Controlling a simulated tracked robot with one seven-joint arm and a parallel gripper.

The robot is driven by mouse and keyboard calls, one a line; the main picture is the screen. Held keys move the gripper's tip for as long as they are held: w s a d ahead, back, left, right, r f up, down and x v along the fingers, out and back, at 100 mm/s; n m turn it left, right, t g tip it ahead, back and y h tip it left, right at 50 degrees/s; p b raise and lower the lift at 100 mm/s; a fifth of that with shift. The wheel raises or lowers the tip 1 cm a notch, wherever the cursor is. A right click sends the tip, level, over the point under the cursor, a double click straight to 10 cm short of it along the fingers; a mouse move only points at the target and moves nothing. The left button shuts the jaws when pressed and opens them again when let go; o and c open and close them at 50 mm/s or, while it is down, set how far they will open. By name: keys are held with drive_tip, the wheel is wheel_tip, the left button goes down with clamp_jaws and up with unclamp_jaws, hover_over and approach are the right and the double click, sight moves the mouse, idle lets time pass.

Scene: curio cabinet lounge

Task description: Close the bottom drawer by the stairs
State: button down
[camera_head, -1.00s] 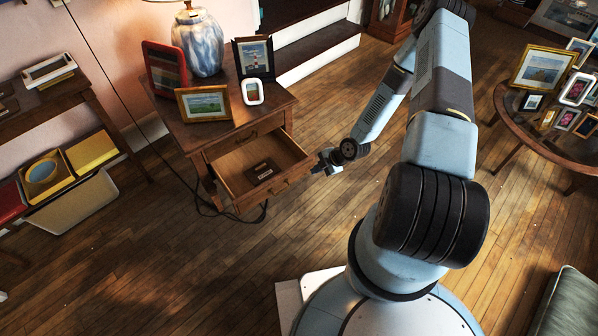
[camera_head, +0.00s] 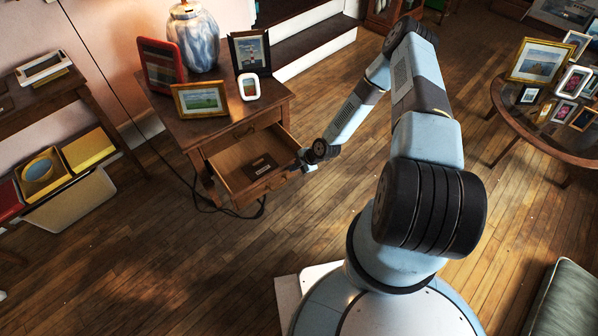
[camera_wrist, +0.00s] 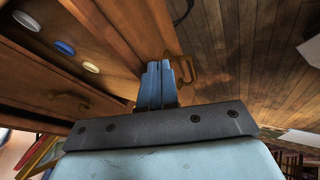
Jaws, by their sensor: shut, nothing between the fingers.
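The bottom drawer (camera_head: 222,178) of the small wooden side table by the stairs stands pulled out, its inside visible. A closed upper drawer (camera_head: 243,142) sits above the open one.
Picture frames (camera_head: 201,99) and a blue-white lamp (camera_head: 194,40) stand on the table. Stairs (camera_head: 310,45) rise behind it. A cable (camera_head: 228,211) lies on the floor below. A round glass-topped table (camera_head: 545,125) with frames stands at right. Wooden floor between is clear.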

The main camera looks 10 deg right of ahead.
drive_tip(key=shift+w+a, duration=0.15)
drive_tip(key=shift+w, duration=0.15)
